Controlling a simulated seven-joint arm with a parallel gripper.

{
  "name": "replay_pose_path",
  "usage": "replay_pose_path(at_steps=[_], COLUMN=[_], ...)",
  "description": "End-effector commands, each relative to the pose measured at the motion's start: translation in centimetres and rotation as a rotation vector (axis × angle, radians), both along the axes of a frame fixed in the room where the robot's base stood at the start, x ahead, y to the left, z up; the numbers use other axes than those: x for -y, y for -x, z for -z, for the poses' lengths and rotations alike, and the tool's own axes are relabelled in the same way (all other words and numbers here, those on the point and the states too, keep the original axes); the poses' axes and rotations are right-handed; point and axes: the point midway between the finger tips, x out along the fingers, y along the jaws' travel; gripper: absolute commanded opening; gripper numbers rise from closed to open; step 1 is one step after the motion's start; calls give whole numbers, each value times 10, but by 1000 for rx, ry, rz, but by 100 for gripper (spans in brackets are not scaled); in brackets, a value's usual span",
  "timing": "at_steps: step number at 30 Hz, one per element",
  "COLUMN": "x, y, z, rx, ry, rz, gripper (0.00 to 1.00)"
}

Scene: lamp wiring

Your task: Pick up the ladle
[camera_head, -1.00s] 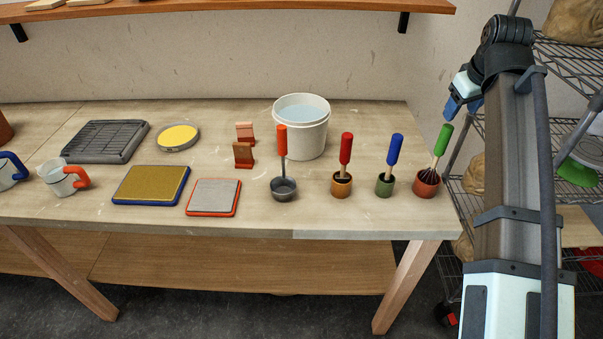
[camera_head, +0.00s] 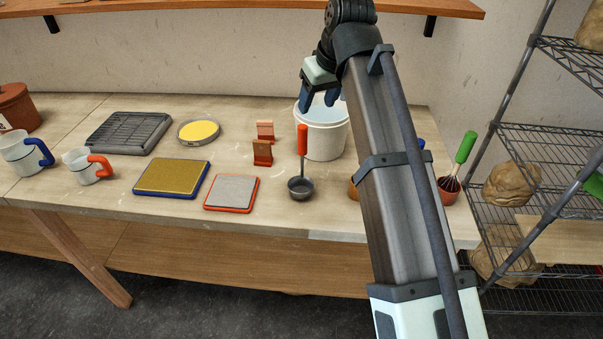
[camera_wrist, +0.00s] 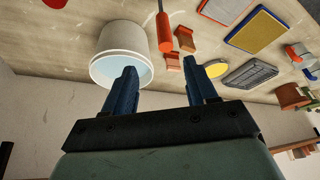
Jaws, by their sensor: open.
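The ladle (camera_head: 301,186) has a grey bowl resting on the table and an orange-red handle (camera_head: 302,140) pointing up. In the wrist view the handle (camera_wrist: 164,32) shows near the top, beyond the fingertips, and the bowl is barely in view or cut off. My gripper (camera_head: 319,101) is open and empty, above the white bucket at the back and apart from the ladle. In the wrist view its two blue fingers (camera_wrist: 160,78) stand spread apart.
A white bucket (camera_head: 322,141) of water stands behind the ladle. Copper-coloured stands (camera_head: 262,151) and an orange-edged pad (camera_head: 231,193) lie to its left. My arm hides most of the pots on the right; a green-handled whisk (camera_head: 464,150) shows. A shelf (camera_head: 250,9) hangs above.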

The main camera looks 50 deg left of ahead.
Motion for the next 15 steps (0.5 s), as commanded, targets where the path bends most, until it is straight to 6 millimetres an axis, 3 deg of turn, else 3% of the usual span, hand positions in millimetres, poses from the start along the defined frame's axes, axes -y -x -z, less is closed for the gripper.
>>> replay_pose_path(at_steps=[15], x=[-28], y=[-1], z=[64], rx=[-3], ry=[0], rz=[-2], gripper=[57])
